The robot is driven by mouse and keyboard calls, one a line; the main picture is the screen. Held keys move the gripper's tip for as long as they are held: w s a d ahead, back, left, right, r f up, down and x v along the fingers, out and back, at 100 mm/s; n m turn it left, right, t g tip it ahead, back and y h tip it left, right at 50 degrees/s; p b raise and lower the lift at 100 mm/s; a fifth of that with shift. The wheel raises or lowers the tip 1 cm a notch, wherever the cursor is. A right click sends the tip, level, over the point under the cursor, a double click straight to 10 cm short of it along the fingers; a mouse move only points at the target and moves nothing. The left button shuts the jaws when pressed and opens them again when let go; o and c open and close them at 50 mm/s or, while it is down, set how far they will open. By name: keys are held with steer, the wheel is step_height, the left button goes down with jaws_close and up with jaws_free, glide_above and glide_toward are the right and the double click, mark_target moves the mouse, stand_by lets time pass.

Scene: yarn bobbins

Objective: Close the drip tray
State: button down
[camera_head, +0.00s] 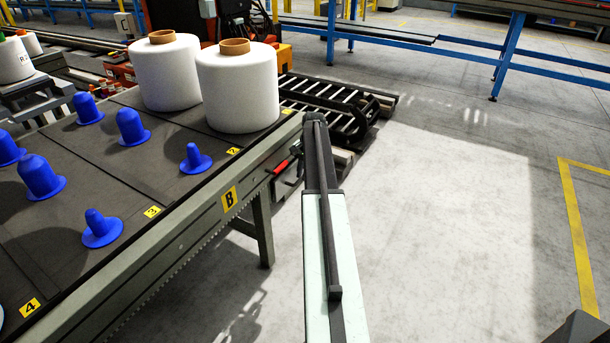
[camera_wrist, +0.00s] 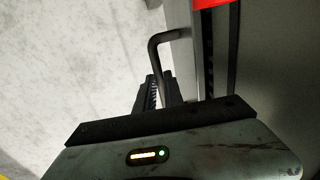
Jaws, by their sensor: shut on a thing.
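In the wrist view a black bent handle (camera_wrist: 155,46) stands out from a grey panel (camera_wrist: 180,62), which looks like the front of the drip tray. My gripper (camera_wrist: 160,88) is shut on the handle's lower part. The fingers are dark and partly blurred, and the wrist housing hides the lower end of the handle. In the head view my arm reaches to the right edge of the table and hides the gripper and the handle. How far the tray stands out cannot be told.
A long table (camera_head: 178,248) carries blue cones (camera_head: 130,127) and two white bobbins (camera_head: 238,88) at its far end. A red part (camera_head: 281,166) shows at its side, near my arm. A dark slatted rack (camera_head: 330,105) lies behind. The floor (camera_head: 450,210) to the right is clear.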

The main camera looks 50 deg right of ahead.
steer(key=shift+w+a, duration=0.2)
steer(key=shift+w, duration=0.5)
steer(key=c, duration=1.5)
jaws_free()
steer(key=shift+o, duration=0.2)
steer(key=r+p, duration=0.2)
steer(key=s+r+p, duration=0.1)
steer(key=r+p, duration=0.4)
steer(key=shift+s+d+r+p, duration=0.2)
steer(key=shift+r+p, duration=0.15)
